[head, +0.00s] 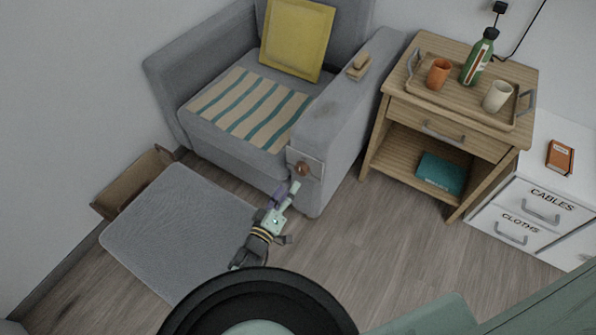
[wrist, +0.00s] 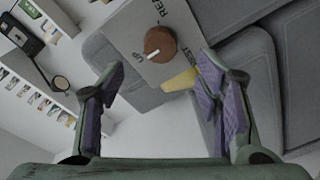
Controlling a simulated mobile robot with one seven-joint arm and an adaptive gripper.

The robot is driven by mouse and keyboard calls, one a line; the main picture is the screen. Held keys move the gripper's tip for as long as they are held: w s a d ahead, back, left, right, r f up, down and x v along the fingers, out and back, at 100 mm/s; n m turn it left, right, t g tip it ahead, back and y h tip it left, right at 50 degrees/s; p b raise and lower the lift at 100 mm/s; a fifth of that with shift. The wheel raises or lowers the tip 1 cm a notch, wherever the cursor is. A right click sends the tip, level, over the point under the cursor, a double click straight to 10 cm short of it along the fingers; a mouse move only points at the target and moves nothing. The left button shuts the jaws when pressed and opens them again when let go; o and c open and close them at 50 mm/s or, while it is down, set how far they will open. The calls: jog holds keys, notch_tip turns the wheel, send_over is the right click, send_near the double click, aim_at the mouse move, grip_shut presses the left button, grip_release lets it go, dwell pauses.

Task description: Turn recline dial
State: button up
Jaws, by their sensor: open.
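The recline dial is a round brown knob (head: 303,169) on a pale panel (head: 291,156) at the front of the grey armchair's right arm. In the wrist view the dial (wrist: 158,42) sits at upper centre. Its white pointer is toward the lower left, by the word UP. REST shows to its lower right, and a partly cut-off word starting REA is above. My gripper (head: 286,192) is open and empty, just in front of the panel. In the wrist view its purple-padded fingers (wrist: 160,78) stand apart on either side below the dial, seemingly not touching it.
The armchair (head: 340,120) holds a yellow cushion (head: 297,38) and a striped cloth (head: 250,108). A grey mat (head: 180,225) lies on the floor at left. A wooden side table (head: 440,135) with a tray stands right of the chair. Open floor (head: 400,250) lies between.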

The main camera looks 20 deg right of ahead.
aim_at(299, 171)
jog(key=x, duration=0.7)
jog(key=shift+w+d+f+p, duration=0.1)
jog(key=shift+w+d+p, duration=0.05)
jog(key=shift+p, duration=0.2)
jog(key=shift+c, duration=0.3)
jog(key=c, duration=1.1)
